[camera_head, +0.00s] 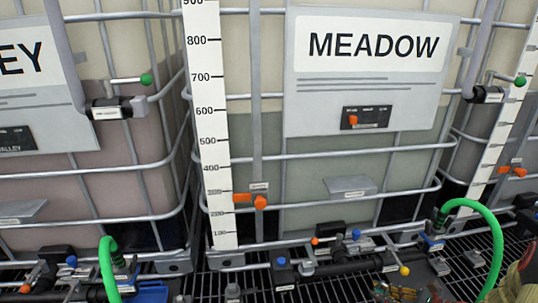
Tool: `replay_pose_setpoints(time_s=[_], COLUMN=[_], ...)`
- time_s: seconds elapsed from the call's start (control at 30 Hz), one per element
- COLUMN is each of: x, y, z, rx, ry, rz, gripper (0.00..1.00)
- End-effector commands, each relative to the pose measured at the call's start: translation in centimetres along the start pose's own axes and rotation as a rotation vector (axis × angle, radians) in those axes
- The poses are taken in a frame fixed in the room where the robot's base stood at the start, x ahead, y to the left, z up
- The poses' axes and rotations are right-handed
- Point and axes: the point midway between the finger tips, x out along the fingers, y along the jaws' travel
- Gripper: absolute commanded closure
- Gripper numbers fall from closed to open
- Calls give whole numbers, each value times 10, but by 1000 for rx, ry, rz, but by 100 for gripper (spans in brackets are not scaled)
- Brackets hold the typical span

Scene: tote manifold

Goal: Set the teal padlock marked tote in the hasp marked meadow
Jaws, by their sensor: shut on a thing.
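The tote marked MEADOW (300,180) stands in the middle in a metal cage, with a white MEADOW sign (373,45) on its grey front plate. No teal padlock can be made out. I cannot tell which fitting is the meadow hasp; the labels on the small parts are too small to read. A small cluster of coloured items (432,290) at the bottom edge, right of centre, is too small and cut off to name. My gripper cannot be made out in this view, so what it holds is hidden.
Dark pipework (345,267) with coloured handles runs along the tote's base above a grating (250,288). Green hoses arch at the lower left (106,265) and lower right (497,250). A white scale (210,130) stands left of the sign.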

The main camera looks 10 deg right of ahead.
Motion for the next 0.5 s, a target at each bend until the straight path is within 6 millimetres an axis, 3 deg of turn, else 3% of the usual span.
replay_pose_setpoints(time_s=[0.27,0.5], x=[79,138], y=[-8,8], z=[69,124], rx=[41,87], ry=[-1,-2], rz=[-108,-216], gripper=[100,100])
